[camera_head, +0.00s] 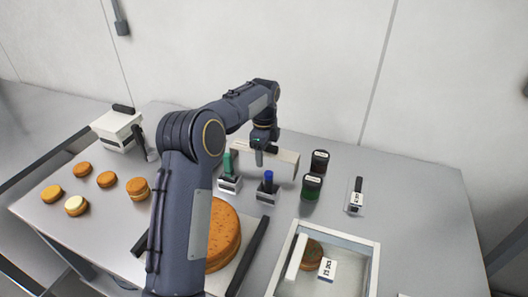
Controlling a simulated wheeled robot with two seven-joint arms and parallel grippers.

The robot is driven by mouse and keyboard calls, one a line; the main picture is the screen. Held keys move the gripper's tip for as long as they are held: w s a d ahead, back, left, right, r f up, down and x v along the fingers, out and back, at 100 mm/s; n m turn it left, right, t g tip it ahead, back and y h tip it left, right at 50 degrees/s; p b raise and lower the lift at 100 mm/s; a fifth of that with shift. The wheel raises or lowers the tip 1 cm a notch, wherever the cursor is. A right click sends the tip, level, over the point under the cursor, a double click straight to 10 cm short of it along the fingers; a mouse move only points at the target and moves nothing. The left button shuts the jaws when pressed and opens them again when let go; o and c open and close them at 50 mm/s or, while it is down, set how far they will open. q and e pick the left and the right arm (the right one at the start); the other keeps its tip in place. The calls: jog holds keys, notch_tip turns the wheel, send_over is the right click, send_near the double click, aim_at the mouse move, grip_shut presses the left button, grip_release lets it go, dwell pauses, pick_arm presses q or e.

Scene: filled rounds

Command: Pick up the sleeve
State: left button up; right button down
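My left arm rises through the middle of the head view, and its gripper (259,157) points down over the back middle of the table. The fingers show small and nearly edge-on, so I cannot tell whether they are open or shut. A long cream block (284,163) lies just behind the gripper, partly hidden by it. No thing is plainly marked as the sleeve. A slim clear-and-white piece with a label and black top (356,197) stands at the right. A white bar (296,257) leans in the tray. My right gripper is out of view.
Several brown rounds (107,179) lie at the left near a white box-shaped device (115,128). A large orange-brown disc (226,238) sits partly behind my arm. Green-handled (228,172) and blue-handled (268,187) holders and dark jars (311,187) stand mid-table. A white-rimmed tray (372,262) is at front right.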

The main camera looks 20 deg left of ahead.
pick_arm(q)
jog(key=c, duration=0.7)
jog(key=shift+r, duration=0.1)
